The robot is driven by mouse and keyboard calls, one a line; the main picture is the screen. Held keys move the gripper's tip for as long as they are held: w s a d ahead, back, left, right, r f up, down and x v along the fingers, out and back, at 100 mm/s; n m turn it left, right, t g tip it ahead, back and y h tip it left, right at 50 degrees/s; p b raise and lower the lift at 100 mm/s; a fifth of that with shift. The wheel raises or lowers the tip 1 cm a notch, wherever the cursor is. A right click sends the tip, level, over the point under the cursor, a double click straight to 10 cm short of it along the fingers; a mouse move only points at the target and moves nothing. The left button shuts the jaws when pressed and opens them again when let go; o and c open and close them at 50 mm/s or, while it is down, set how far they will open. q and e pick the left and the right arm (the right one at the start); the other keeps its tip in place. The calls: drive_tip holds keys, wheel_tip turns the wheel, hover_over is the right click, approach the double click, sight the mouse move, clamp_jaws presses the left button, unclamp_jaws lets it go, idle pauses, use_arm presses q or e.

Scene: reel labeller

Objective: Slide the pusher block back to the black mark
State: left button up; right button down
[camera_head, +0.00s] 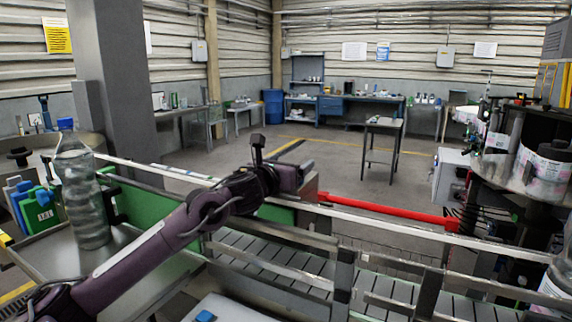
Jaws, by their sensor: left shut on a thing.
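My left arm reaches in from the lower left across the conveyor. Its gripper (290,180) is at the conveyor's far rail, near the middle of the view, and is shut. A dull reddish-brown block (310,187), which looks like the pusher block, shows just past the hand and against it. The fingertips and most of the block are hidden behind my wrist. A red bar (390,210) runs right from beside the block along the rail. I cannot make out the black mark. My right gripper is not in view.
The slatted conveyor (270,262) runs below, with metal side rails and posts. A labeller with a large reel (540,155) stands at the right. The floor beyond is mostly open.

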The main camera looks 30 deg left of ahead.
use_arm(q)
drive_tip(key=shift+d+f, duration=0.1)
drive_tip(key=shift+d, duration=0.05)
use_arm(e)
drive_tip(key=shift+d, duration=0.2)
use_arm(q)
drive_tip(key=o, duration=1.2)
drive_tip(key=shift+d, duration=0.1)
drive_tip(key=shift+o, duration=0.5)
drive_tip(key=shift+d, duration=0.1)
drive_tip(key=shift+s+b, duration=0.35)
drive_tip(key=shift+s, duration=0.15)
drive_tip(key=s+b, duration=0.1)
drive_tip(key=s, duration=0.1)
drive_tip(key=s+b, duration=0.2)
drive_tip(key=s, duration=0.1)
drive_tip(key=shift+s+d, duration=0.3)
drive_tip(key=shift+s, duration=0.05)
drive_tip(key=shift+s+d, duration=0.2)
drive_tip(key=shift+s, duration=0.25)
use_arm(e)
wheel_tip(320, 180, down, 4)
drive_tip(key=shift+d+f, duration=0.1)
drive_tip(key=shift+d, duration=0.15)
